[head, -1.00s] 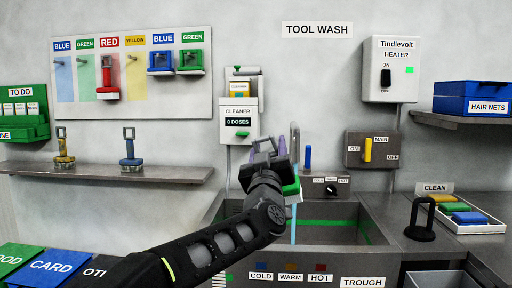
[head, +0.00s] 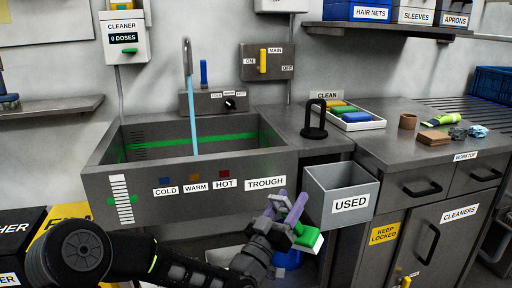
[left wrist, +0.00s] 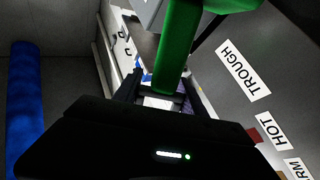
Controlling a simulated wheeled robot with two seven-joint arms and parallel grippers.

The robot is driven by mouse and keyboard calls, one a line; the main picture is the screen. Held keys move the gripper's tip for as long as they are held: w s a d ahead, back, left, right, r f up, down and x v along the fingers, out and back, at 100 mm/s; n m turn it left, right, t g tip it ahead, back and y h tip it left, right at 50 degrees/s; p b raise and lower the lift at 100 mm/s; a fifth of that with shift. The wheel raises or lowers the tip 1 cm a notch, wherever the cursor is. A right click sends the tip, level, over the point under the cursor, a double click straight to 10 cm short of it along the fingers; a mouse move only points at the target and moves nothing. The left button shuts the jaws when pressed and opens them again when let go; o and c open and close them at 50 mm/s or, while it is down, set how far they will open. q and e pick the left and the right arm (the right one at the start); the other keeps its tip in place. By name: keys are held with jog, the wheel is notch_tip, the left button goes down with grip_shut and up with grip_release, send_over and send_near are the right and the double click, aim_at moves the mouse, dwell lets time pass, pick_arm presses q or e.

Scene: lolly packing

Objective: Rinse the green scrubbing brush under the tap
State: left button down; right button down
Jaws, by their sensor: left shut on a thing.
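The green scrubbing brush (head: 309,240) is held by my left gripper (head: 287,213), in front of the trough's right end and left of the USED bin. In the left wrist view the green handle (left wrist: 180,45) stands between the fingers, which are shut on it. The brush's green and white part shows beyond the gripper in the head view; the rest is hidden. A pale blue stream of water (head: 193,125) runs from the tap (head: 187,55) into the trough (head: 150,190). The brush is outside the trough, apart from the stream. My right gripper is not in view.
The grey USED bin (head: 341,203) is close to the right of my left gripper. A black stand (head: 314,120) and a CLEAN tray (head: 365,124) with brushes sit on the counter. A blue thing (head: 288,259) shows below my gripper. Drawers are at right.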

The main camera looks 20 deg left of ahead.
aim_at(294, 230)
pick_arm(q)
jog(key=s+f+h, duration=0.1)
jog(key=f, duration=0.1)
jog(key=s+d+f+h+b, duration=0.1)
jog(key=f, duration=0.2)
jog(key=s+f+m+b, duration=0.1)
jog(key=f, duration=0.1)
jog(key=shift+d+f+g+h, duration=0.3)
jog(key=shift+f+g+h, duration=0.05)
jog(key=shift+g+h, duration=0.05)
jog(key=shift+y, duration=0.4)
jog(key=a+f, duration=0.1)
jog(key=s+a+f+b, duration=0.1)
jog(key=f, duration=0.1)
jog(key=a+f, duration=0.1)
jog(key=shift+s+f, duration=0.15)
jog(key=shift+f, duration=0.25)
